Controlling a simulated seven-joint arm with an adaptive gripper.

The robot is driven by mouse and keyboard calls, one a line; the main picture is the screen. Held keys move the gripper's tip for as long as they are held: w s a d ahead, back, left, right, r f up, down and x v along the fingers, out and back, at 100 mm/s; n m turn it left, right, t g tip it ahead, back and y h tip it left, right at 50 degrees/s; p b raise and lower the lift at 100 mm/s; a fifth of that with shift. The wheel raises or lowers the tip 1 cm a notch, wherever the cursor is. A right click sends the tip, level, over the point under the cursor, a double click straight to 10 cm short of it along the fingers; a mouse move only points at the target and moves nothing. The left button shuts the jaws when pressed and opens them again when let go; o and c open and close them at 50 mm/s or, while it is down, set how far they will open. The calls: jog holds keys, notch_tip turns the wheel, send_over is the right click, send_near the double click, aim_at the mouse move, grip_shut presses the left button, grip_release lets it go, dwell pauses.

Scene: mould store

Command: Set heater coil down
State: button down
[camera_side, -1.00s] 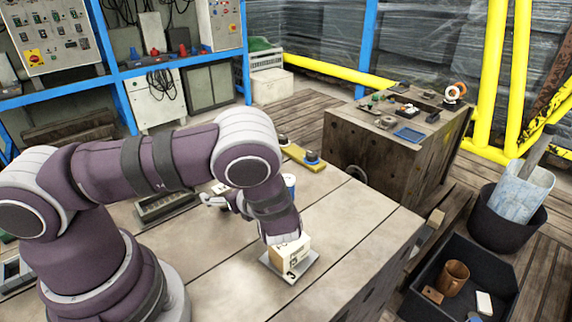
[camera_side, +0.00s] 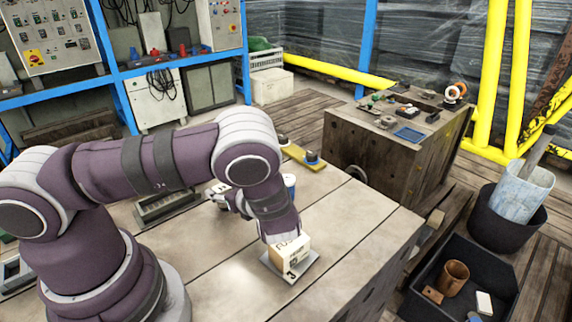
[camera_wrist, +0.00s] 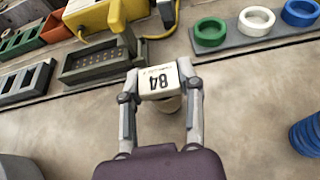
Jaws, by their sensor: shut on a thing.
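The heater coil (camera_wrist: 160,80) shows in the wrist view as a cream piece marked 84, with a rounded pale part below it; no windings are distinguishable. My gripper (camera_wrist: 161,86) is shut on it, one finger at each side. Bare tabletop shows around it, and I cannot tell whether it touches the table. In the side view my gripper (camera_side: 218,194) is small and partly hidden behind my own arm.
A grey slotted tray (camera_wrist: 95,63) lies left of the held piece, near a yellow device (camera_wrist: 98,16). A plate (camera_wrist: 232,38) with green, white and blue rings is at upper right. A blue coil (camera_wrist: 306,134) stands right. A cream box (camera_side: 291,255) sits under my arm.

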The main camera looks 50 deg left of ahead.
notch_tip(320, 180, up, 9)
jog(key=w+d+m+t+h, duration=0.6)
jog(key=w+d+m+t, duration=0.5)
jog(key=w+d, duration=0.1)
jog(key=w+d+r+m+t+h, duration=0.1)
jog(key=w+d+m+t+h, duration=0.15)
jog(key=d+m+h, duration=0.65)
jog(key=d+f, duration=0.1)
jog(key=f, duration=0.2)
jog(key=d+f+n+y, duration=0.1)
jog(key=f, duration=0.2)
jog(key=d+f+n, duration=0.1)
jog(key=f, duration=0.2)
jog(key=shift+s+f+y, duration=0.2)
jog(key=shift+s+y, duration=0.05)
jog(key=shift+y, duration=0.05)
jog(key=shift+f, duration=0.15)
jog(key=c, duration=0.7)
grip_release()
jog(key=shift+f, duration=0.15)
